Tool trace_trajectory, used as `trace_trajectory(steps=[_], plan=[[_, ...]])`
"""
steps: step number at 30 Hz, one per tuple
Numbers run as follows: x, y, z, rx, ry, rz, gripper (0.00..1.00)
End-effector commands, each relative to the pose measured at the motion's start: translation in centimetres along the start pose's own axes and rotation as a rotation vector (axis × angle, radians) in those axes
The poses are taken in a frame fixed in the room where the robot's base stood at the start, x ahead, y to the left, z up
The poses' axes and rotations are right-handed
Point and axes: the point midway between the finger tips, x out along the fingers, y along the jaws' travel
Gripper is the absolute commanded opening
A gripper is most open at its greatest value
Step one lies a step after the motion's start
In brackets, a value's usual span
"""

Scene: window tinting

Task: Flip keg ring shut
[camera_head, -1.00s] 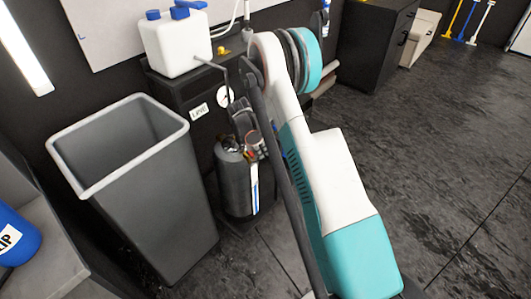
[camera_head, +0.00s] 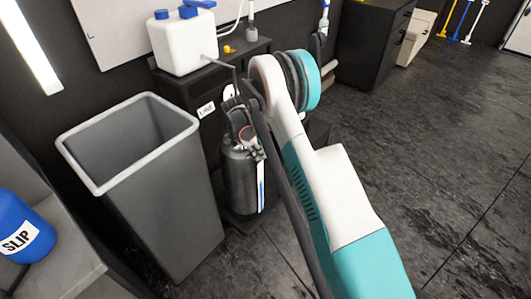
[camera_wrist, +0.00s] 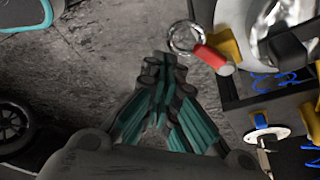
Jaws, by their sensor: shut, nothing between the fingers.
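A thin silver ring (camera_wrist: 184,36) with a red cylinder (camera_wrist: 209,57) lies just beyond the tips, slightly right. Whether this is the keg ring, and its hinge position, is unclear.
A grey bin (camera_head: 180,195) stands left of the keg. A dark shelf (camera_head: 180,88) behind it bears a white jug (camera_head: 182,45). A blue SLIP container (camera_head: 22,228) sits at lower left. The floor (camera_head: 440,150) to the right is open.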

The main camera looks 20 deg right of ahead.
Motion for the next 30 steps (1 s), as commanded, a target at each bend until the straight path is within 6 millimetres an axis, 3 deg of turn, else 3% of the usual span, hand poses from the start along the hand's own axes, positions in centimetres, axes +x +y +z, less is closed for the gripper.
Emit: trace_trajectory(steps=[15, 30], plan=[[-0.8, 0.1, 2.3, -0.002, -0.001, -0.001, 0.00], [-0.9, 0.0, 2.8, -0.002, -0.002, -0.001, 0.00]])
